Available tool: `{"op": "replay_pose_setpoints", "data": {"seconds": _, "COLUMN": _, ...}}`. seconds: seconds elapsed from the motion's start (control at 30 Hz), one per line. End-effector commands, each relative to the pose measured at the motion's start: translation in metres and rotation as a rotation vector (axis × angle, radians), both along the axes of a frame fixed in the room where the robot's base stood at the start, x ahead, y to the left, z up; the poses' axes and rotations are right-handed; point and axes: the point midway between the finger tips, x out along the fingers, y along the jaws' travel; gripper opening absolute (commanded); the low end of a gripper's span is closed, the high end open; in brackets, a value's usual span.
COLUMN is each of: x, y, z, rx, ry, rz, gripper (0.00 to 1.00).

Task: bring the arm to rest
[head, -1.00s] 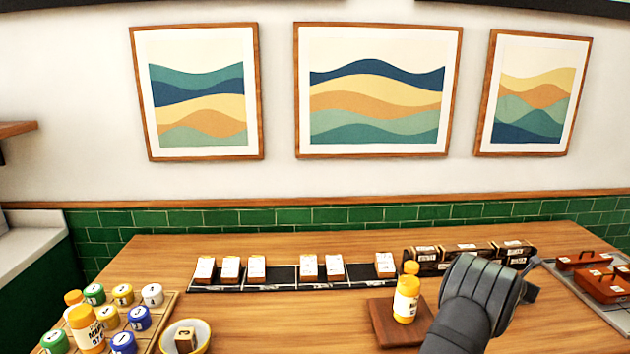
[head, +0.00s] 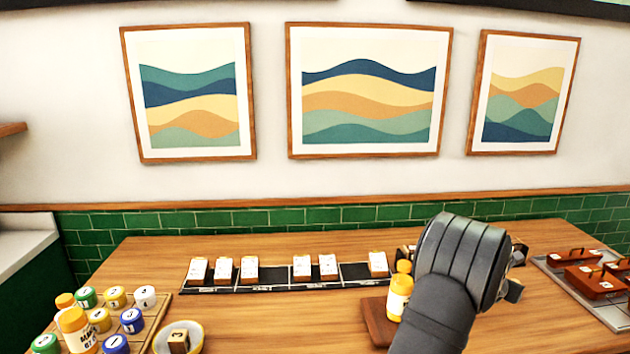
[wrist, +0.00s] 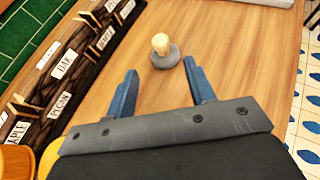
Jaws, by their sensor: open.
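My gripper (wrist: 162,88) is open and empty in the wrist view, its two blue fingers spread apart above the wooden table (wrist: 225,50). Beyond the fingertips, a small cream knob on a round grey base (wrist: 164,57) stands on the table, apart from both fingers. In the head view my dark wrist stands at the right of centre, over the table, and hides most of the gripper.
A yellow-capped bottle (head: 399,295) stands on a wooden board (head: 377,322), close beside my arm. A dark labelled rack (wrist: 65,65) lies left of the fingers. A grey tray with red-brown boxes (head: 600,285) is at right. Jars and a bowl (head: 195,333) are at left.

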Motion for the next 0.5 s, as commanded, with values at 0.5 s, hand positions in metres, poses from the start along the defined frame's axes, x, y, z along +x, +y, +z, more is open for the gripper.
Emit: {"op": "replay_pose_setpoints", "data": {"seconds": 0.5, "x": 0.038, "y": -0.058, "z": -0.034, "rx": 0.001, "ry": -0.002, "rz": -0.003, "gripper": 0.50}}
